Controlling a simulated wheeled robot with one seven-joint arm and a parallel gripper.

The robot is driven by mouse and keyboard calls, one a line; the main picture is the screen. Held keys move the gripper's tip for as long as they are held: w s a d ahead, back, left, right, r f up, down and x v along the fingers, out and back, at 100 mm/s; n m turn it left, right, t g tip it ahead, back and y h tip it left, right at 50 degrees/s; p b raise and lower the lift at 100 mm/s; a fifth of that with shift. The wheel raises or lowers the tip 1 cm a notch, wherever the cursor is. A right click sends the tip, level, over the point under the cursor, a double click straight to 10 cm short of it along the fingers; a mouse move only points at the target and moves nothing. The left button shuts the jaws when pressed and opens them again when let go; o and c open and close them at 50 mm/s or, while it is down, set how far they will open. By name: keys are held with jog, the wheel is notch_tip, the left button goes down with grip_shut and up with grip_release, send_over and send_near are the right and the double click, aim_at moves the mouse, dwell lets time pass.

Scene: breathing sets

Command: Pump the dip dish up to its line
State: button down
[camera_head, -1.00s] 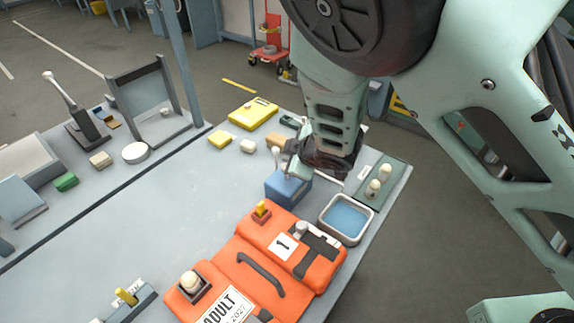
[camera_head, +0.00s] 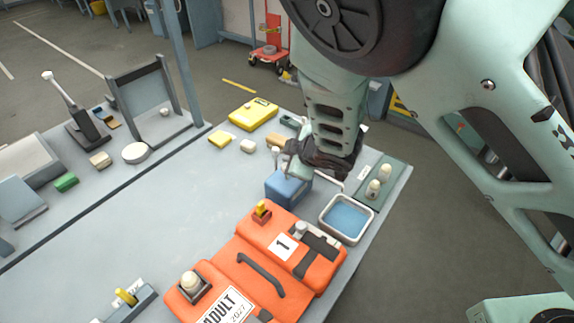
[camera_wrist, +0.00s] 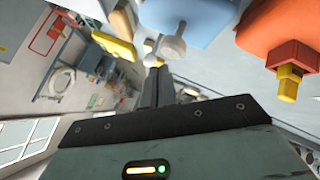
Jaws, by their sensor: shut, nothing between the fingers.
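The dip dish (camera_head: 323,221) is a pale, rounded tray at the table's right edge, with blue liquid in it. I cannot make out its line. A blue pump box (camera_head: 288,190) stands just behind and left of it, with a pale spout reaching toward the dish. The blue box (camera_wrist: 182,18) and a pale grey round part (camera_wrist: 172,46) also show at the top of the wrist view. My gripper (camera_wrist: 154,68) is shut and empty, its tips close to the grey part; contact is unclear. In the head view my wrist hides the fingertips and part of the pump top.
An orange case (camera_head: 228,254) lies in front of the pump and dish. A green plate with two pale knobs (camera_head: 373,188) is right of the dish. A yellow case (camera_head: 253,114) and small blocks lie behind. The table's left-centre is clear.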

jog(key=shift+f, duration=0.15)
jog(key=shift+f+b, duration=0.3)
jog(key=shift+b, duration=0.2)
jog(key=shift+f+b, duration=0.85)
jog(key=shift+f, duration=0.15)
dwell(1.1)
dwell(0.3)
jog(key=shift+r+p, duration=1.05)
jog(key=shift+r, duration=0.4)
jog(key=shift+r+p, duration=1.7)
jog(key=shift+r, duration=0.85)
